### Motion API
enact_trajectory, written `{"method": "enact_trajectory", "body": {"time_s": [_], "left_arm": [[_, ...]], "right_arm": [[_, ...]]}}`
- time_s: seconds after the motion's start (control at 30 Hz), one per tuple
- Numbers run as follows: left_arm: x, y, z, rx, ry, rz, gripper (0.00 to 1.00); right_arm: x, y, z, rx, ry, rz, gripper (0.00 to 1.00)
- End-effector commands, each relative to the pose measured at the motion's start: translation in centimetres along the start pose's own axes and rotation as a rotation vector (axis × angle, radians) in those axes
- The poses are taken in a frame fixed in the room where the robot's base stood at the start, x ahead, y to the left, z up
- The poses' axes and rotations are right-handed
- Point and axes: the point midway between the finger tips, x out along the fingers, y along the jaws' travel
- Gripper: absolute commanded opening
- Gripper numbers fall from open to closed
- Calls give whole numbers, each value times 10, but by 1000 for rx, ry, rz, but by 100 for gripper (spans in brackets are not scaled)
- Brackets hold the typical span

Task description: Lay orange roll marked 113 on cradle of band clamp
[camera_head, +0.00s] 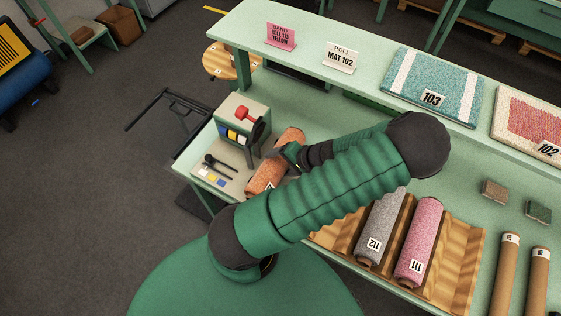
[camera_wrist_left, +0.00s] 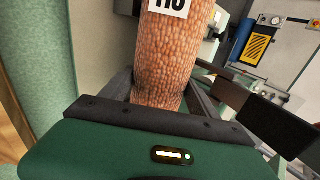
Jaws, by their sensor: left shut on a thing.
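The orange roll (camera_head: 265,178) is at the left part of the green bench, partly covered by my left arm. In the left wrist view the orange roll (camera_wrist_left: 168,55) stands between the fingers, with a white label cut off at the top edge. My left gripper (camera_head: 283,152) is shut on the roll's middle. The band clamp (camera_head: 238,135), with a red knob and black parts, is just left of the roll. Whether the roll touches its cradle I cannot tell. My right gripper is not in view.
A wooden rack (camera_head: 463,262) holds a grey roll (camera_head: 381,226) marked 112 and a pink roll (camera_head: 420,240) marked 111. A pink sign (camera_head: 281,37) and a white sign (camera_head: 342,56) stand on the upper shelf (camera_head: 235,27). Small tools (camera_head: 217,163) lie front-left of the clamp.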

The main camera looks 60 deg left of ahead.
Motion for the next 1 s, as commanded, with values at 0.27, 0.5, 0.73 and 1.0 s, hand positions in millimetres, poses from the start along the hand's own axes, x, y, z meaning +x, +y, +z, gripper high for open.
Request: {"method": "enact_trajectory", "body": {"time_s": [0.27, 0.5, 0.73, 1.0], "left_arm": [[0, 0, 0, 0, -1, 0, 95], [-1, 0, 0, 0, 0, 0, 95], [-35, 2, -2, 0, 6, 5, 95], [-115, 2, -2, 1, 5, 6, 95]], "right_arm": [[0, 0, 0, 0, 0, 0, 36], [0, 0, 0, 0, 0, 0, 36], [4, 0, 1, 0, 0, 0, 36], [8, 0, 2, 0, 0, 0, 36]]}}
